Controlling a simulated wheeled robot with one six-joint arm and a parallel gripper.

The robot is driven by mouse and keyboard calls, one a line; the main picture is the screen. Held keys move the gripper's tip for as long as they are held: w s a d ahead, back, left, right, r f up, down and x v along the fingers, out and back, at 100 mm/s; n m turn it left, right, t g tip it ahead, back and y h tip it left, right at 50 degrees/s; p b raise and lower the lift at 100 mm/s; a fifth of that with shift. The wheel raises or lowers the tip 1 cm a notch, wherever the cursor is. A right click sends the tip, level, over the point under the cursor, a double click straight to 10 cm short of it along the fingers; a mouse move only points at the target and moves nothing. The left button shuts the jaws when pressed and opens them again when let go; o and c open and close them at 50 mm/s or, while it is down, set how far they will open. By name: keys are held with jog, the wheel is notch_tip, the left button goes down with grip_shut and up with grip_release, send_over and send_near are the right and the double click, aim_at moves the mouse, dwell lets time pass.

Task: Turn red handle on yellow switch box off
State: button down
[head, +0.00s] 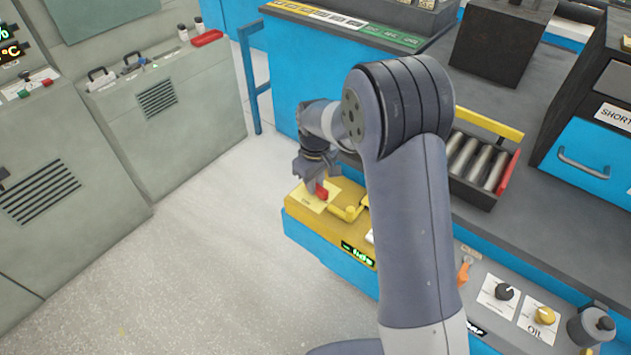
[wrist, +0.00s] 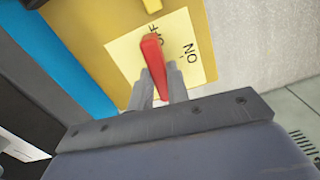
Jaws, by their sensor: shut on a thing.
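The yellow switch box (head: 296,215) stands on the blue bench's left end in the head view. Its red handle (head: 321,191) shows just below my gripper (head: 313,175). In the wrist view, the red handle (wrist: 153,52) lies over a pale yellow label (wrist: 125,48) on the yellow box face (wrist: 90,20). The handle's upper end is at the OFF marking and partly overlaps it; ON is printed to the right. My gripper (wrist: 161,85) is shut on the handle, one grey finger on each side. The handle's lower part runs between the fingers toward the palm.
A yellow knob-like part (head: 347,213) and a green display (head: 357,254) are beside the handle. An orange lever (head: 464,272) and dials (head: 504,292) are on the lower right panel. A red-edged tray of cylinders (head: 478,160) stands behind my arm. Open floor (head: 220,250) lies to the left.

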jog(key=shift+n, duration=0.5)
jog(key=c, duration=1.4)
grip_release()
jog(key=shift+o, duration=0.2)
notch_tip(320, 180, up, 11)
jog(key=shift+f, duration=0.1)
notch_tip(320, 180, down, 11)
jog(key=shift+r, duration=0.15)
